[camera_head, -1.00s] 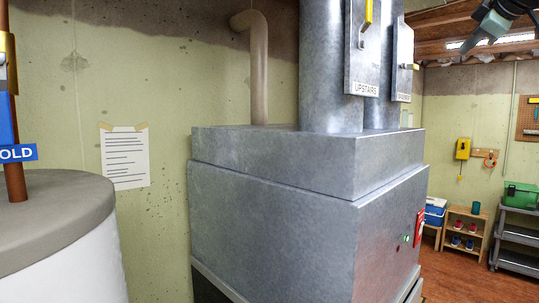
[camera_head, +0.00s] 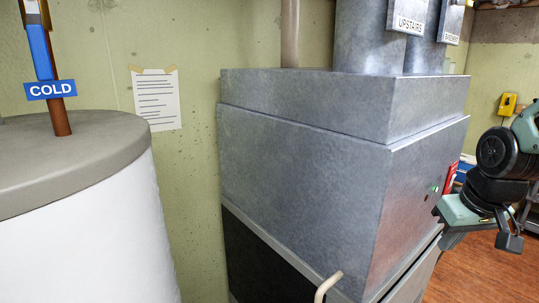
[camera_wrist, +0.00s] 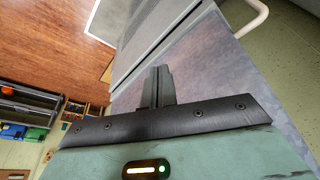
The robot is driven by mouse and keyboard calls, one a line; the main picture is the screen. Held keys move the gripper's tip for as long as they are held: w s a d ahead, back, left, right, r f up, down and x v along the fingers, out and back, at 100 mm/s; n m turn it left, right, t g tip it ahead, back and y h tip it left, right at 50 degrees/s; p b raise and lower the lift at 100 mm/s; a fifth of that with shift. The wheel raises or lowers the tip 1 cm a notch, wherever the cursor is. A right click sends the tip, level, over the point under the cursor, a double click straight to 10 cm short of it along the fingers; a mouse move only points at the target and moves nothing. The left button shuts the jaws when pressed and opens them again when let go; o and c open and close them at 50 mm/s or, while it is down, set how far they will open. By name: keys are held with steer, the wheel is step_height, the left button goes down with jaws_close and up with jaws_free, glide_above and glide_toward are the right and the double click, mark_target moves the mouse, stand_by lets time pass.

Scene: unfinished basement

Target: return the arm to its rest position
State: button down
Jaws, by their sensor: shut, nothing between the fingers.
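My gripper (camera_wrist: 158,75) shows in the wrist view with its two dark fingers together and nothing between them. Behind the fingers is the grey metal furnace (camera_wrist: 205,65); I cannot tell the exact gap. In the head view, my green and black arm is folded at the right edge, beside the right side of the furnace (camera_head: 300,160). The fingers are hard to make out there.
A white tank (camera_head: 80,230) with a pipe marked COLD (camera_head: 50,90) stands at the left. A paper notice (camera_head: 156,98) hangs on the wall. Wooden floor (camera_head: 475,270) shows at right.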

steer(key=s+a+f+n+g+b, duration=0.3)
steer(key=s+a+f+n+b, duration=0.4)
steer(key=s+a+f+b, duration=1)
steer(key=s+a+f, duration=0.2)
steer(key=a, duration=0.1)
steer(key=shift+s+f+g+y, duration=0.2)
steer(key=shift+s+g+y, duration=0.1)
steer(key=shift+s, duration=0.05)
steer(key=shift+a, duration=0.1)
